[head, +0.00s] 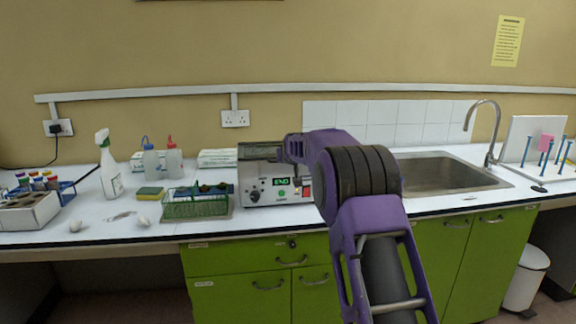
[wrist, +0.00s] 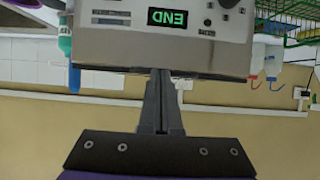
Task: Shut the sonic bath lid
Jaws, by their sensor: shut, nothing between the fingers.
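The sonic bath (head: 270,190) is a grey box on the bench with a green "END" display. Its front panel shows upside down in the wrist view (wrist: 215,45). A dark, flat lid-like slab (head: 258,150) lies along its top in the head view, partly hidden by my arm; I cannot tell how fully it is seated. My gripper (wrist: 162,74) is shut and empty. Its fingertips are at the bath's top front edge in the wrist view; I cannot tell whether they touch. In the head view my purple arm hides part of the bath's right side.
A green wire rack (head: 196,205) stands just left of the bath. Farther left are a spray bottle (head: 109,170), wash bottles (head: 172,162) and a sponge (head: 150,193). A sink (head: 440,174) with a tap is to the right. Green cabinets lie below the bench.

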